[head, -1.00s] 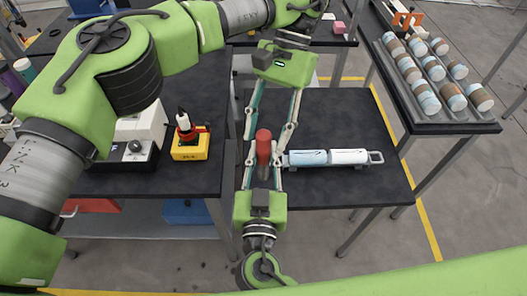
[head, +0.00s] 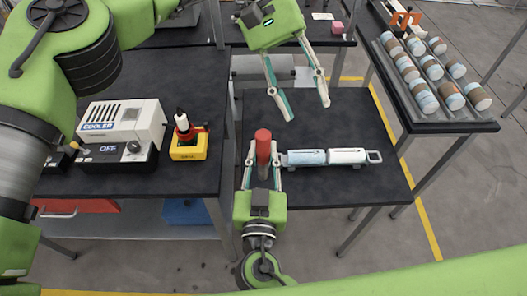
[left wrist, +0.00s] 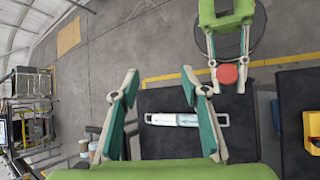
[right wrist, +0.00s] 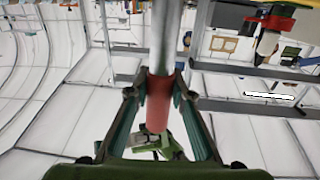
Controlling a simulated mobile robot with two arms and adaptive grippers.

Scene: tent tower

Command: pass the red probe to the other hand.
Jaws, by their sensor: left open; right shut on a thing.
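The red probe (head: 263,143) stands between the fingers of my right gripper (head: 264,160), which is shut on it. In the right wrist view its red part (right wrist: 159,103) shows between the fingers, with a grey shaft extending toward the top. My left gripper (head: 308,110) is open and empty, above and to the right of the probe in the head view, apart from it. In the left wrist view, the probe's round red end (left wrist: 228,74) lies right of my open left fingers, held by my right gripper. The probe's lower part is partly hidden by my right gripper.
A tray with two pale cylinders (head: 327,157) lies on the dark table beside the probe. A yellow block with a red-and-black holder (head: 189,145) and a cooler box (head: 122,120) stand on the left table. Several cylinders fill a rack (head: 485,127) at right.

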